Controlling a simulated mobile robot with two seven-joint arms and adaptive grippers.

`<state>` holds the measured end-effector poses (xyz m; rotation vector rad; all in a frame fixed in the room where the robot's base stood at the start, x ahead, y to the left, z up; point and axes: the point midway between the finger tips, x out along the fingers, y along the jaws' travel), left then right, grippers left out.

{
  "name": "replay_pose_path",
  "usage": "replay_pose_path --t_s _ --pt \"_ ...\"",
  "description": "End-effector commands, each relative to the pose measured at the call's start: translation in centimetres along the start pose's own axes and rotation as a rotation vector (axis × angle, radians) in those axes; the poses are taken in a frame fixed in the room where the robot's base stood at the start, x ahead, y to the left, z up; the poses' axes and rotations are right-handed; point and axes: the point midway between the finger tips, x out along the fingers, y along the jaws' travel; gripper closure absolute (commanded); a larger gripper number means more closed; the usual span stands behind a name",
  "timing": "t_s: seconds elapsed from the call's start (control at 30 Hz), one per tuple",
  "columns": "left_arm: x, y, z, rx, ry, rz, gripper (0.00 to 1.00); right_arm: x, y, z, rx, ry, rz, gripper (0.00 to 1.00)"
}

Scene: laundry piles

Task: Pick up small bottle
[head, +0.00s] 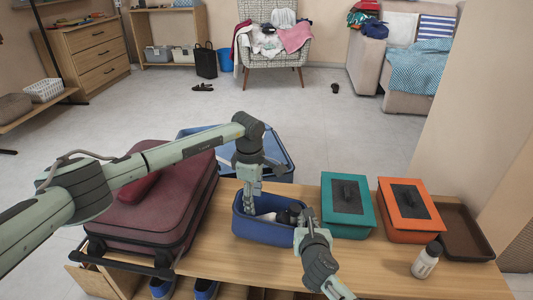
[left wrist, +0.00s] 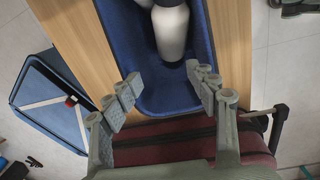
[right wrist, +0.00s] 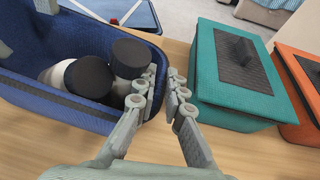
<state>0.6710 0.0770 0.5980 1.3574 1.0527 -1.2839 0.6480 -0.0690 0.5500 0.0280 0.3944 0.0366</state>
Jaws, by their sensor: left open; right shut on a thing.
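A small white bottle with a black cap (head: 425,262) stands upright on the wooden table at the right front, apart from both grippers. Bottles with black caps lie in the blue bin (head: 262,232); two dark caps (right wrist: 88,77) show in the right wrist view, and a pale bottle (left wrist: 171,30) shows in the left wrist view.
A teal lidded box (head: 348,222), an orange lidded box (head: 393,222) and a brown tray (head: 462,226) stand right of the bin. A dark red suitcase (head: 150,215) lies left. A larger blue container (head: 277,163) is behind the table. The table front right is mostly clear.

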Motion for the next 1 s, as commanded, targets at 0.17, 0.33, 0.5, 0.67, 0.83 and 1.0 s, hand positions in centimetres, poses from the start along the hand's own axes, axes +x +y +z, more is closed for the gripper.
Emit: replay_pose_path --t_s 0.17,0.33,0.5,0.67,0.83,1.0 --pt "1.2 -2.2 0.5 0.073 0.008 -0.076 0.38 0.0 -0.1 -0.3 -0.001 0.005 -0.003 1.00" --pt "0.3 -2.0 1.4 0.094 0.007 -0.074 0.54 0.0 0.0 -0.2 0.000 0.004 -0.001 1.00" --pt "-2.5 -1.8 4.5 0.166 0.005 -0.075 0.55 0.0 0.0 -0.2 0.001 0.004 0.000 1.00" --pt "-0.1 -2.2 4.5 0.167 0.004 -0.083 0.55 0.0 0.1 -0.2 0.002 0.003 0.001 1.00" --pt "2.7 -2.4 4.6 0.167 0.002 -0.081 0.55 0.0 0.1 -0.1 0.002 0.003 0.002 1.00" --pt "4.5 -2.7 4.4 0.167 0.006 -0.083 0.55 0.0 0.2 -0.1 0.003 0.000 0.003 1.00"
